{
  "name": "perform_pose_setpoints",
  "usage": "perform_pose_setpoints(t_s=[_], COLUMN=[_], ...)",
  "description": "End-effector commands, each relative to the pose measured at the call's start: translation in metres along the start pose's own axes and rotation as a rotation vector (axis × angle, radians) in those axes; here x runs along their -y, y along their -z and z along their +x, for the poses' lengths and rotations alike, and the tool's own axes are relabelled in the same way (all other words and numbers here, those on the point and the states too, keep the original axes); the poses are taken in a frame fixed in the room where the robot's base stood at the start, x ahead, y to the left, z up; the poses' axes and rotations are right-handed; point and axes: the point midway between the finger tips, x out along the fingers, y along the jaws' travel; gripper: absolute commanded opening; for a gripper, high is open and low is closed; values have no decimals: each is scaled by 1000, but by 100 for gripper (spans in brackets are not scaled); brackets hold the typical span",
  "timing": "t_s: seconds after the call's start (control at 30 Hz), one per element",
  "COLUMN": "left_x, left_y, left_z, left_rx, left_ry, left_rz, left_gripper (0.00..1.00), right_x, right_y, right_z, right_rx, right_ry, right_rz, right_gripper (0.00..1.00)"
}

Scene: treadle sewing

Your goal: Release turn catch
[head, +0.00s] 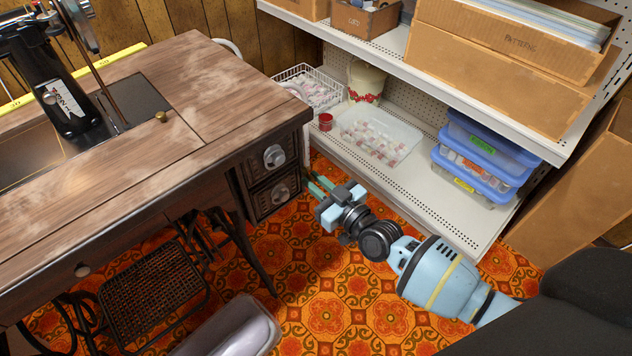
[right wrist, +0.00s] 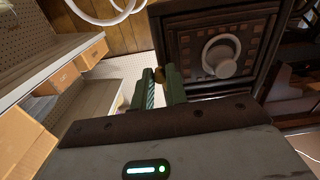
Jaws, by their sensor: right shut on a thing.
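The fingers also show in the right wrist view (right wrist: 160,82). My left gripper is not in view.
A white shelf unit (head: 440,212) stands right of the table, with a clear bin (head: 378,135) and blue-lidded boxes (head: 485,150). A narrow gap separates it from the drawers. The black sewing machine (head: 62,95) is on the table. The orange patterned floor (head: 340,300) has free room.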

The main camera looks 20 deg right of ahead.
Motion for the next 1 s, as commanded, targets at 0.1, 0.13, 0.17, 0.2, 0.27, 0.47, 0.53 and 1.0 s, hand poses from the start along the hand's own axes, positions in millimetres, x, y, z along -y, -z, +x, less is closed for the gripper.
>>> perform_pose_setpoints(t_s=[0.1, 0.13, 0.17, 0.2, 0.27, 0.47, 0.53, 1.0], left_x=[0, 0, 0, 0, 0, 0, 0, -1], left_y=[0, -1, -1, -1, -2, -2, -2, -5], left_z=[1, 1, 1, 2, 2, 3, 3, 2], left_rx=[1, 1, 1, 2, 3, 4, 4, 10], left_ry=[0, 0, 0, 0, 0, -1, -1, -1], left_rz=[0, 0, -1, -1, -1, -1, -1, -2], left_gripper=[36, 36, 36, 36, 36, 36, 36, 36], right_x=[0, 0, 0, 0, 0, 0, 0, 0], right_y=[0, -1, -1, -1, -1, 0, 0, 0], right_z=[0, 0, 0, 0, 0, 0, 0, 0], right_rx=[0, 0, 0, 0, 0, 0, 0, 0], right_ry=[0, 0, 0, -1, -1, -1, -1, 0], right_rz=[52, 74, 98, 129, 173, 261, 267, 265], right_gripper=[0, 0, 0, 0, 0, 0, 0, 36])
